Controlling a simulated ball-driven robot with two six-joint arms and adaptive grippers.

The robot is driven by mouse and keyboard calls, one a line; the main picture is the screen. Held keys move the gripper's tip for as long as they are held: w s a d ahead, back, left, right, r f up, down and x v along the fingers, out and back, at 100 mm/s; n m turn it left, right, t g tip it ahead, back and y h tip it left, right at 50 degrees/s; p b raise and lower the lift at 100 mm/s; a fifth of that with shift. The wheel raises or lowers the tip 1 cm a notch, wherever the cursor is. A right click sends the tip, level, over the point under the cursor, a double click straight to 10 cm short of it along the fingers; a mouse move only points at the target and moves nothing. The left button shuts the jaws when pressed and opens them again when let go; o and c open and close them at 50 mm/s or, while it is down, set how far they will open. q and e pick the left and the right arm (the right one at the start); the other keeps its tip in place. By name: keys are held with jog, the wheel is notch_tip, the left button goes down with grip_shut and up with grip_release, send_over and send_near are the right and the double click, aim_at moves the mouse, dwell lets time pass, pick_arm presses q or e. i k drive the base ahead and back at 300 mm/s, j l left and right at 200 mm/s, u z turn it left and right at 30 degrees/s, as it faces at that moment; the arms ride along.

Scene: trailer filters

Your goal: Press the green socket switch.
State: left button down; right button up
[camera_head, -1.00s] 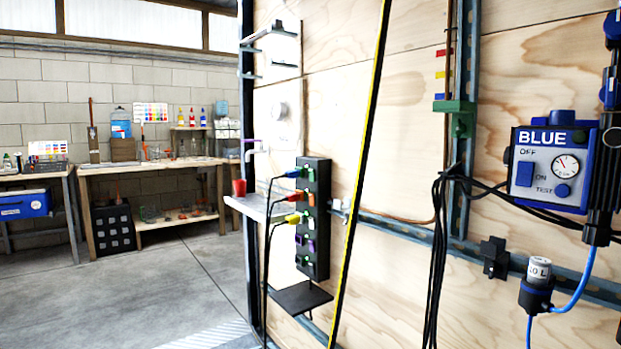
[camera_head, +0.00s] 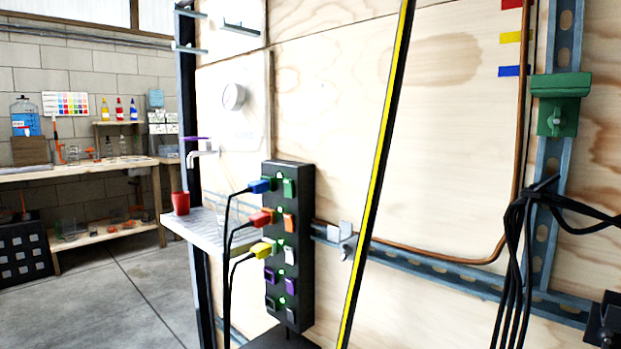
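A black socket strip (camera_head: 305,240) stands upright against the plywood wall, in the middle of the head view. Coloured switches run down its right side. A green switch (camera_head: 289,187) is at the top, with an orange switch (camera_head: 289,222), a pale one (camera_head: 290,256) and a purple one (camera_head: 291,286) below it. A blue plug (camera_head: 260,186), a red plug (camera_head: 261,218) and a yellow plug (camera_head: 262,249) sit in its left side, with black cables hanging down. Small green lights show between the columns. Neither of my grippers is in view.
A yellow-and-black striped bar (camera_head: 377,175) slants in front of the wall just right of the strip. A small shelf (camera_head: 205,229) with a red cup (camera_head: 181,203) juts out to its left. Black cables (camera_head: 515,250) hang at the right. Open floor (camera_head: 125,290) lies left.

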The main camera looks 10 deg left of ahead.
aim_at(289, 184)
jog(key=i+j+z, duration=0.35)
jog(key=j, duration=0.3)
jog(key=i+j+z, duration=0.15)
jog(key=i+j, duration=0.1)
jog(key=j, duration=0.1)
